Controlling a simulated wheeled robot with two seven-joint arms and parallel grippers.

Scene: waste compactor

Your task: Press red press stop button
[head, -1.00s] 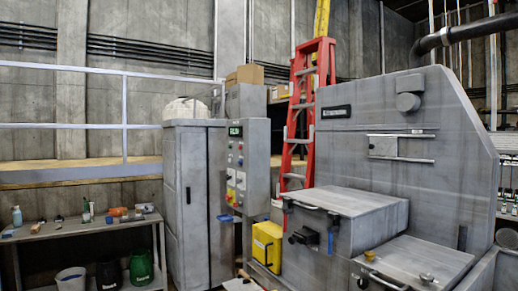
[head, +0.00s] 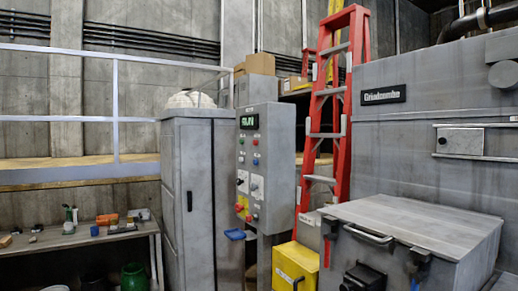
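The grey control panel (head: 280,160) stands near the middle of the head view, facing me at an angle, with a lit green display (head: 249,122) at its top. Small coloured buttons sit in rows below the display, some of them red. Lower down are white labelled switch plates (head: 257,187) and a red knob or button on a yellow plate (head: 243,206). The labels are too small to read, so I cannot tell which red one is the press stop button. Neither of my grippers is in view.
A grey cabinet (head: 190,200) stands left of the panel. A yellow box (head: 294,266) and red ladder (head: 342,120) are to its right. The large grey compactor (head: 430,190) fills the right side. A workbench (head: 85,238) with small items is at left.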

